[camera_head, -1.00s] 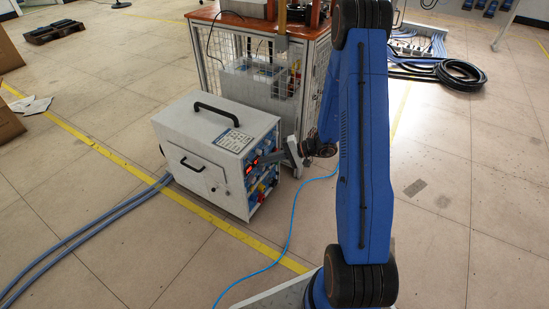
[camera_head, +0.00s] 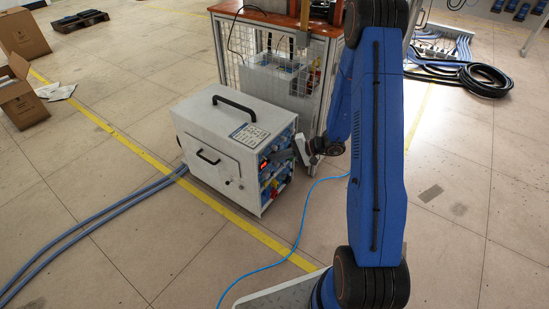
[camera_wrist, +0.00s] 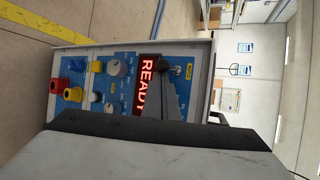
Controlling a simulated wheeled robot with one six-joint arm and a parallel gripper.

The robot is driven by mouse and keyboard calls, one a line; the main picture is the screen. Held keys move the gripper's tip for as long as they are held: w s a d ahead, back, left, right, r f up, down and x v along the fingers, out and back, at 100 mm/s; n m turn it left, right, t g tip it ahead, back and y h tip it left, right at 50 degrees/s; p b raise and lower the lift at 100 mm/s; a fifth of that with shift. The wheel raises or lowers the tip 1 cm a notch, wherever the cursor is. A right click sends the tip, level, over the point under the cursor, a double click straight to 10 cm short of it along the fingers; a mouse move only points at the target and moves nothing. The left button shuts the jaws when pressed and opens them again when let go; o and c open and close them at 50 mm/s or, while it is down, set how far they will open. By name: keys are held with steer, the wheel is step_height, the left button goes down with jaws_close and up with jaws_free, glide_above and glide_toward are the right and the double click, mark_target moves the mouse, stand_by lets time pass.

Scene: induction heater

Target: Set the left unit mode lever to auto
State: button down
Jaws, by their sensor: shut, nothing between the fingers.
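The white unit (camera_head: 205,150) stands on the floor left of my arm, with a black handle on top and a blue control panel on its right side. In the wrist view the panel (camera_wrist: 120,95) appears rotated, with a red READY display (camera_wrist: 147,85), knobs and red and yellow sockets. A small metal toggle lever (camera_wrist: 177,70) sits beside a yellow label too small to read; I cannot tell its setting. My gripper (camera_wrist: 172,92) is shut and empty, its tips close to the lever; contact cannot be told. In the head view my gripper (camera_head: 277,158) is at the panel's upper part.
A caged bench with an orange-brown top (camera_head: 270,20) stands right behind the unit. Grey hoses (camera_head: 95,225) run left on the floor, and a blue cable (camera_head: 295,245) lies in front. Cardboard boxes (camera_head: 22,100) are far left. The floor in front is mostly clear.

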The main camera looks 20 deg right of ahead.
steer(key=shift+r+m+g+h, duration=0.3)
steer(key=shift+r+g+h, duration=0.15)
steer(key=shift+g+h, duration=0.35)
steer(key=shift+r+g+h, duration=0.25)
steer(key=shift+g+h, duration=0.25)
steer(key=shift+r+m+g+h, duration=0.5)
steer(key=shift+m+g+h, duration=0.1)
steer(key=shift+g+h, duration=0.35)
stand_by(0.8)
steer(key=shift+w+r, duration=0.1)
steer(key=shift+r, duration=0.25)
stand_by(0.8)
steer(key=shift+r, duration=0.6)
